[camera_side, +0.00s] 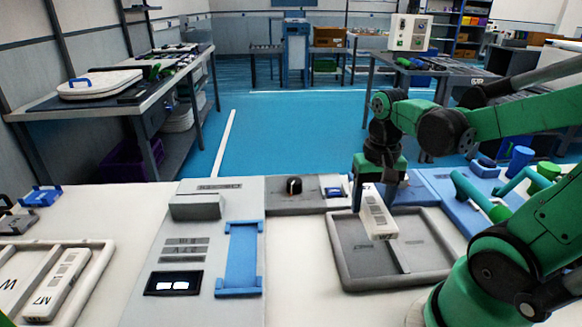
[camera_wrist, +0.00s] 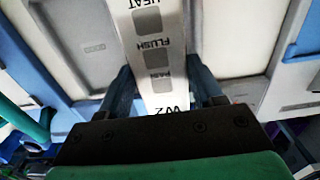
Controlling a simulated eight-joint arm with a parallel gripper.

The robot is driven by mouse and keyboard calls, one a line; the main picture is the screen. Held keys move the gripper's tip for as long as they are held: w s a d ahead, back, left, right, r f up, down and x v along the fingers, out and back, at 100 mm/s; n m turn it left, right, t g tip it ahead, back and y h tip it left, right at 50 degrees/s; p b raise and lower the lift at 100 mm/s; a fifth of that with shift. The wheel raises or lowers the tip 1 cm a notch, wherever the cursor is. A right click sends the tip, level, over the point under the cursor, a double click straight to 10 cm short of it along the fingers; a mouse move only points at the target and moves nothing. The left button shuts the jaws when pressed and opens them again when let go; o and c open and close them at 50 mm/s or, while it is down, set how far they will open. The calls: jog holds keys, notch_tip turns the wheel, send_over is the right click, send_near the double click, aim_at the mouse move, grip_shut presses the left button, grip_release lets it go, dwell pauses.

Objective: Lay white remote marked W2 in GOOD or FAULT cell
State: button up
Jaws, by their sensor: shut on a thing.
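The white remote (camera_side: 375,213) hangs from my gripper (camera_side: 378,188) above the grey two-cell tray (camera_side: 346,266). Its lower end carries a W2 mark and appears over the rear part of the tray, near the divider. In the wrist view the remote (camera_wrist: 158,50) runs between the two fingers of my gripper (camera_wrist: 165,90), which is shut on its sides. HEAT and FLUSH labels with grey buttons show on its face. Both tray cells look empty; their small labels are too faint to read. Whether the remote touches the tray is unclear.
A test panel (camera_side: 200,240) with a lit display and a blue cradle (camera_side: 238,265) stands left of the tray. A white tray (camera_side: 92,262) at far left holds another remote marked M7 (camera_side: 58,285). A grey box with a black knob (camera_side: 294,186) stands behind.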

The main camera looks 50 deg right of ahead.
aim_at(372, 203)
jog(key=shift+f, duration=4.25)
jog(key=o, duration=1.3)
jog(key=shift+o, duration=0.2)
jog(key=shift+r, duration=0.1)
notch_tip(372, 203, up, 12)
jog(key=shift+f, duration=0.25)
jog(key=w+a+n+t, duration=0.6)
jog(key=a+n+t, duration=0.1)
jog(key=a+n, duration=0.2)
jog(key=shift+w+a+r, duration=0.2)
jog(key=shift+a+r, duration=0.15)
jog(key=shift+r, duration=0.1)
